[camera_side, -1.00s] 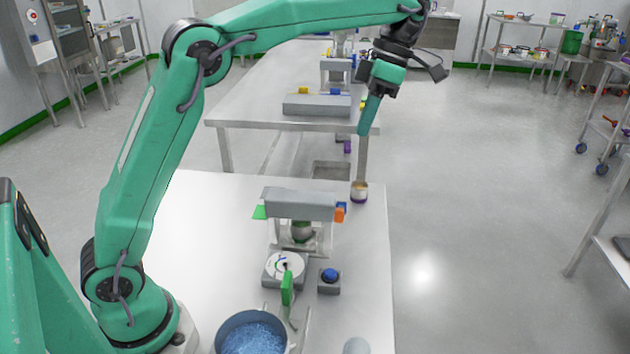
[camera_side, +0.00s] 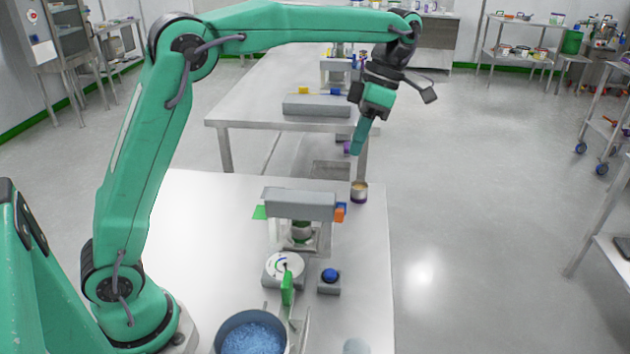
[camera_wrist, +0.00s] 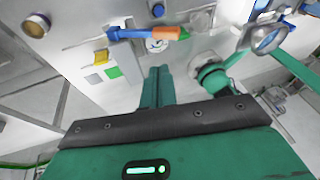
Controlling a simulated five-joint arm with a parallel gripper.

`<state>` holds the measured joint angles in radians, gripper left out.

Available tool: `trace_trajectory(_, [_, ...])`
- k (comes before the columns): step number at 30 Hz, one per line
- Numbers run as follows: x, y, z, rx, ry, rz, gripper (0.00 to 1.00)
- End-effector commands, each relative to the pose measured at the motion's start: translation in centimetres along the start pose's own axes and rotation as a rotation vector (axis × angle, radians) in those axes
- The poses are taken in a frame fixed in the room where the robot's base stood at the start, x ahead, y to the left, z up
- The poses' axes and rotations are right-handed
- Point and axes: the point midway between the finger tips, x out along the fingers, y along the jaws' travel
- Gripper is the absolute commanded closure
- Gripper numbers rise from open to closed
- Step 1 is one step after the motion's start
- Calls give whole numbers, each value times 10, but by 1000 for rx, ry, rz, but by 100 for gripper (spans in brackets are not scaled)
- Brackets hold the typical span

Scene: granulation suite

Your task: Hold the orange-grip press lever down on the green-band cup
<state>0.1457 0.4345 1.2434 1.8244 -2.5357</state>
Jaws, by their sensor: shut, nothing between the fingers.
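The press (camera_side: 300,206) is a grey beam on legs standing on the near table. Its lever ends in an orange grip (camera_side: 341,214) at the beam's right end, with a blue part beside it. In the wrist view the orange grip (camera_wrist: 166,33) sits on a blue lever bar (camera_wrist: 132,34). A greenish cup (camera_side: 301,230) stands beneath the beam, partly hidden, so its band is unclear. My gripper (camera_side: 355,150) is shut and empty, in the air above and beyond the press, apart from the lever. Its closed fingers (camera_wrist: 160,72) point toward the lever in the wrist view.
In front of the press are a dial (camera_side: 284,265), a blue button (camera_side: 330,275), a green handle (camera_side: 287,288) and a pot of blue granules (camera_side: 250,338). The table's left part is clear.

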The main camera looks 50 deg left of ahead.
Motion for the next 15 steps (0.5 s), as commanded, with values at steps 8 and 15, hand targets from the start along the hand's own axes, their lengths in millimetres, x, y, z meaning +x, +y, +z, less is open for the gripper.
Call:
trace_trajectory(8, [29,0,-1,0,1,-1,100])
trace_trajectory(15, [57,1,-1,0,0,-1,100])
